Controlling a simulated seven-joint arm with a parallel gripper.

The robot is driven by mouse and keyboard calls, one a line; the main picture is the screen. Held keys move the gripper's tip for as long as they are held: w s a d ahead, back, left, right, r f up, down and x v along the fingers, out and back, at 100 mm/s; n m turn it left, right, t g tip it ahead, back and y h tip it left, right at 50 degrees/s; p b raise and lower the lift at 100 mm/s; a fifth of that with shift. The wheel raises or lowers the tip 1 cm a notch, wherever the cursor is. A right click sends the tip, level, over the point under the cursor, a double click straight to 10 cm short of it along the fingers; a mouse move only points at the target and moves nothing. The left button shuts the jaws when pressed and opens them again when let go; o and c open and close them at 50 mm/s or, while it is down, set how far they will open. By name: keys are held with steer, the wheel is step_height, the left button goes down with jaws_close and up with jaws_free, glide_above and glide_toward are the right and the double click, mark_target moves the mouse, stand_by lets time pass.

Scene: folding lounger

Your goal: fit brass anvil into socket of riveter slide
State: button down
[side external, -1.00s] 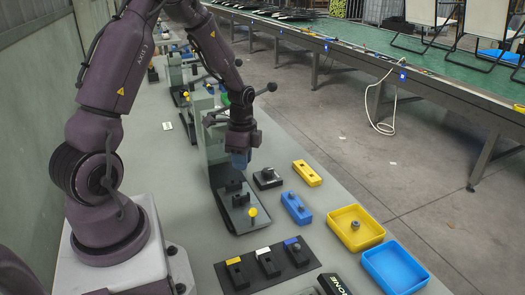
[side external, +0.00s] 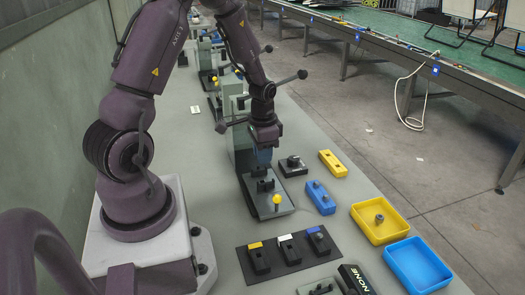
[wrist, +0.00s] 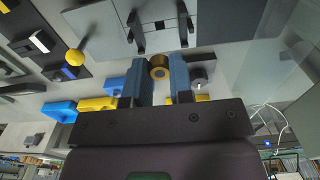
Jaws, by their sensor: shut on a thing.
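My gripper (side external: 263,156) points down over the near end of a grey-green bench riveter (side external: 243,150), seen in the side external view. In the wrist view its blue fingers (wrist: 160,76) are shut on the brass anvil (wrist: 159,60), a small round piece with a dark centre. The riveter's base plate (side external: 279,212) carries a dark upright fixture (side external: 265,186), and a yellow ball knob (side external: 277,199) stands at its near end. In the wrist view the fixture (wrist: 136,30) lies just beyond the anvil, apart from it in the picture. I cannot make out the socket itself.
Right of the riveter are a dark block with a knob (side external: 291,165), a blue block (side external: 320,197) and a yellow block (side external: 332,163). A yellow tray (side external: 361,228) holds a small metal part. A blue tray (side external: 392,262) and a dark rack (side external: 252,274) are nearer.

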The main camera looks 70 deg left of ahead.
mark_target(262, 175)
steer(key=shift+f, duration=2.65)
steer(key=shift+f, duration=1)
stand_by(0.5)
stand_by(0.3)
steer(key=c, duration=1.1)
jaws_free()
steer(key=shift+o, duration=0.9)
step_height(262, 175, up, 13)
steer(key=shift+s, duration=0.1)
